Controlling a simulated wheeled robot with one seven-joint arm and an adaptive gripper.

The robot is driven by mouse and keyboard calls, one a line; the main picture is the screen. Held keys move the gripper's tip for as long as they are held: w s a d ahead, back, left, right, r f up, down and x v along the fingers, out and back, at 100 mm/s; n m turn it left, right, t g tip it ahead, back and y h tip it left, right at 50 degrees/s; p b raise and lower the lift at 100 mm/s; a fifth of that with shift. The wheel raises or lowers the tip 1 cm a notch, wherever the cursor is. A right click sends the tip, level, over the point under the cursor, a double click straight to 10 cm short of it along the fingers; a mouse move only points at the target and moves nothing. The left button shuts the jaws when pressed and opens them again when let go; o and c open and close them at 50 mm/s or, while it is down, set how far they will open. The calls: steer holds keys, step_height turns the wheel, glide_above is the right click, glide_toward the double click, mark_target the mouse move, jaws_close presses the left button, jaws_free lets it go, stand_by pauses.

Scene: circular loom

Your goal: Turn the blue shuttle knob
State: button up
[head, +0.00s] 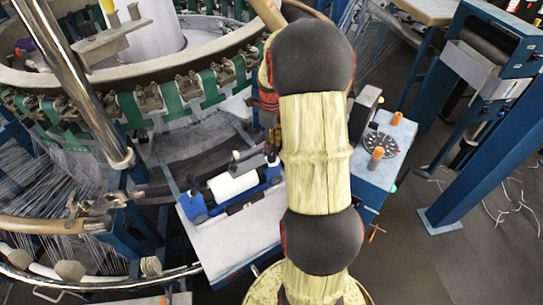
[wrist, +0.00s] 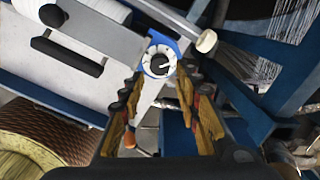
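The blue shuttle knob (wrist: 159,57) shows in the wrist view as a blue-rimmed piece with a white, marked face and a dark centre. It lies just beyond my gripper (wrist: 159,82), roughly between the two fingertips. The fingers are spread apart with a clear gap and hold nothing. I cannot tell whether either finger touches the knob. In the head view the blue shuttle (head: 196,208) holds a white roll (head: 233,186) on a pale table. My arm covers the place right of it, and my gripper is not clearly visible there.
The round loom with green straps (head: 133,111) stands at the upper left. A box with a black dial (head: 380,144) and orange knobs (head: 376,153) stands right of my arm. In the wrist view a black handle (wrist: 66,56) and a white round knob (wrist: 206,41) are close by.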

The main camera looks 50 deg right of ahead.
mark_target(271, 156)
step_height(271, 156, down, 6)
steer(key=shift+r+b, duration=0.15)
steer(key=shift+b, duration=0.75)
steer(key=shift+c, duration=1.4)
jaws_close()
